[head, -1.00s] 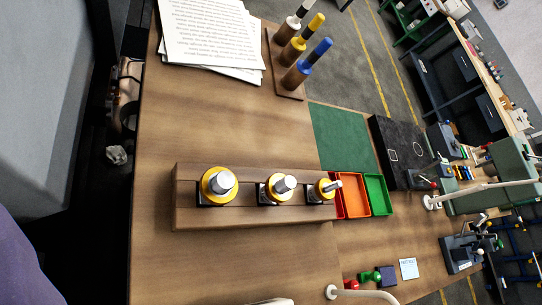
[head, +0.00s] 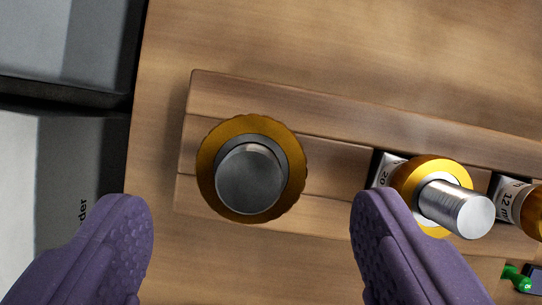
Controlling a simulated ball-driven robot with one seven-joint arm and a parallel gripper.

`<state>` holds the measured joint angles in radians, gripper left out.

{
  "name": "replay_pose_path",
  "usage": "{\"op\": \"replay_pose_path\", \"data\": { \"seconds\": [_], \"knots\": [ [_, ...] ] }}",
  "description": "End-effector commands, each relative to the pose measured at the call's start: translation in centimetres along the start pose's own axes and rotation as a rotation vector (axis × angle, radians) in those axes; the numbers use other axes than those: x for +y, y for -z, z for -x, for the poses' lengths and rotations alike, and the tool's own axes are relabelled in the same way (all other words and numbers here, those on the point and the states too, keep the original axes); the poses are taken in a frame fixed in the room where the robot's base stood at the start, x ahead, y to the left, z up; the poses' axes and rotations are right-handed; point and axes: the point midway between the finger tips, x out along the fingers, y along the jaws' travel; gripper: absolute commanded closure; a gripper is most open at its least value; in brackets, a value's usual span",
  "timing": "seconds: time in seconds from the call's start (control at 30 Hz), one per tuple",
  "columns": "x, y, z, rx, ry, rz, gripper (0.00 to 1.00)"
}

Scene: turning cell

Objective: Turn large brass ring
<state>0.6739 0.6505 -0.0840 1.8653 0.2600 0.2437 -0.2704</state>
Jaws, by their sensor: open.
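The large brass ring (head: 289,175) sits around a grey metal cylinder (head: 250,180) on the wooden block (head: 325,165), at the block's left end. My gripper (head: 251,215) is open, its two purple fingers well apart. The ring lies between and just beyond the fingertips in the picture, and I see no contact. A smaller brass ring (head: 405,180) with a steel pin (head: 458,210) stands to the right, close to the right fingertip. A third brass ring (head: 532,210) is cut off at the right edge.
The wooden table (head: 350,60) is clear above the block. The table's edge runs down the left side, with grey surfaces beyond it. White labels with print stand beside the smaller rings. A green object (head: 515,277) shows at the lower right.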

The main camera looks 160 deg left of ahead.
Motion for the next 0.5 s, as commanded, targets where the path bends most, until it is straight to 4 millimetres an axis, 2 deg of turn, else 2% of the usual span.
{"op": "replay_pose_path", "data": {
  "seconds": [0.1,0.2,0.47,0.5],
  "knots": [
    [0.0,0.0,-1.6,-0.002,0.001,0.000,0.24],
    [-0.1,0.1,-2.4,0.000,0.001,0.000,0.24],
    [-0.1,0.1,-2.6,0.002,0.001,0.001,0.24],
    [-0.1,0.1,-2.6,0.002,0.001,0.001,0.29]
  ]
}}
